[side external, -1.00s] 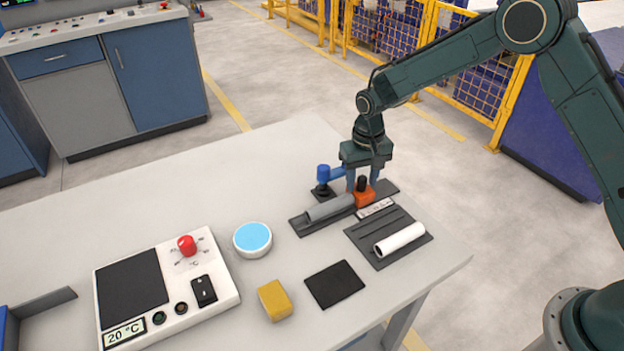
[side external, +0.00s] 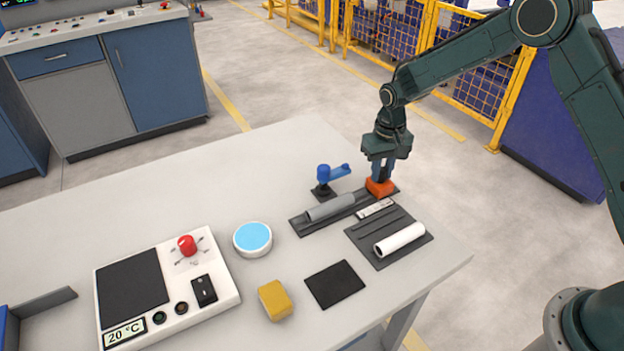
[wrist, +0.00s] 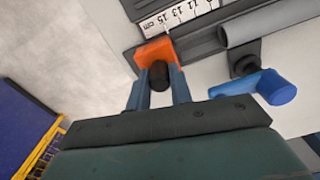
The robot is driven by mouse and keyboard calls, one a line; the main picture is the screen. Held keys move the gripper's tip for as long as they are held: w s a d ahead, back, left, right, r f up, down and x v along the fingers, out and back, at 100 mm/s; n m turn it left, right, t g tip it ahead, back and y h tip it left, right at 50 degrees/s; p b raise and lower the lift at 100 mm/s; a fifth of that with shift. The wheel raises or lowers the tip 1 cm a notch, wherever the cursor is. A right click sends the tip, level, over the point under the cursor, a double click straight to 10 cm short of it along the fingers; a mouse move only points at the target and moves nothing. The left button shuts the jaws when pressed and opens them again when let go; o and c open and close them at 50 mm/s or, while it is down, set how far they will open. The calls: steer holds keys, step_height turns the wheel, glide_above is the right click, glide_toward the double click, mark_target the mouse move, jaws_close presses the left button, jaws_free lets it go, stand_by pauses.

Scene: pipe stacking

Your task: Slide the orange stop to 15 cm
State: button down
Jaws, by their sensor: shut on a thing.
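The orange stop (side external: 380,188) sits at the far right end of the dark rail (side external: 300,228). My gripper (side external: 381,177) is above it, with its fingers shut on the stop's black knob (wrist: 158,75), which shows between the two blue fingers in the wrist view. The white ruler (wrist: 185,14) lies along the rail with 11, 13, 15 and "cm" legible. The orange stop in the wrist view (wrist: 155,52) is at the scale's end, near the 15 and "cm" marks; I cannot tell its exact reading. A grey pipe (side external: 331,207) lies in the rail, apart from the stop.
A blue clamp (side external: 324,173) stands behind the rail with its arm pointing right. A white pipe (side external: 399,239) lies on a dark grooved plate (side external: 364,237) in front. A black pad (side external: 335,284), yellow block (side external: 275,300) and blue-topped disc (side external: 252,238) are nearer the camera.

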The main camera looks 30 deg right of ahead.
mark_target(384, 168)
steer(key=shift+d, duration=0.4)
steer(key=c, duration=1.3)
jaws_free()
steer(key=shift+o, duration=0.2)
steer(key=shift+a, duration=0.1)
steer(key=shift+r, duration=0.1)
steer(key=shift+r, duration=0.45)
step_height(384, 168, up, 13)
